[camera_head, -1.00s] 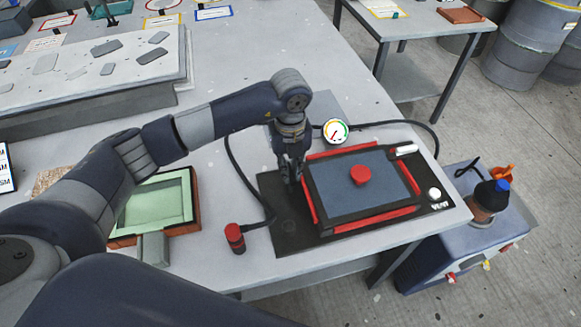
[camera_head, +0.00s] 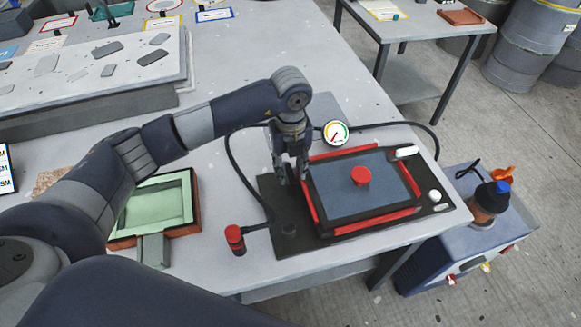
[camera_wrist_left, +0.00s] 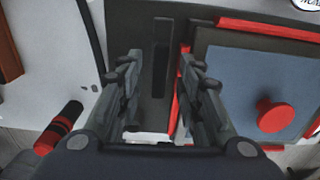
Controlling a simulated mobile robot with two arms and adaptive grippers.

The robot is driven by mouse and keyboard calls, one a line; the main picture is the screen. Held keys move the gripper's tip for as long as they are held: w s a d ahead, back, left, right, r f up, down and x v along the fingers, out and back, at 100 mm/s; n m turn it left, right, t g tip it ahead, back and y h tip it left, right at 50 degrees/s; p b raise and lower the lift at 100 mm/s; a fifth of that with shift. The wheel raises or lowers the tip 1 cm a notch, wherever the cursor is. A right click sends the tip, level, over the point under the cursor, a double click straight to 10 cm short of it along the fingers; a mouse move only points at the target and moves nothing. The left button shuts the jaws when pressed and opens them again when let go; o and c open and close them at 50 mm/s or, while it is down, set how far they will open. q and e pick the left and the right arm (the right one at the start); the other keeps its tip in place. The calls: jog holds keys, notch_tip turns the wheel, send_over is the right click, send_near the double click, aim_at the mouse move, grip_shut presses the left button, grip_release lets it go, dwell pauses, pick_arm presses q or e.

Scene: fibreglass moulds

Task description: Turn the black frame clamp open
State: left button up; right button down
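My left gripper (camera_head: 292,178) points down at the left edge of the black base plate (camera_head: 312,240), beside the red-edged blue panel (camera_head: 345,200). Its fingers are apart. In the left wrist view, the open left gripper (camera_wrist_left: 160,88) has a dark upright bar (camera_wrist_left: 161,58), which looks like the black frame clamp, between and beyond its fingers. I cannot tell whether a finger touches it. In the head view the gripper hides most of that spot. My right gripper is in neither view.
A red knob (camera_head: 361,176) stands on the panel, with a pressure gauge (camera_head: 335,132) behind it. A red frame with a green inset (camera_head: 155,205) lies further left. The table's front edge is close.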

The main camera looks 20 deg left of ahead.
aim_at(291, 172)
pick_arm(q)
notch_tip(291, 172, up, 12)
jog(key=shift+f, duration=0.25)
dwell(0.5)
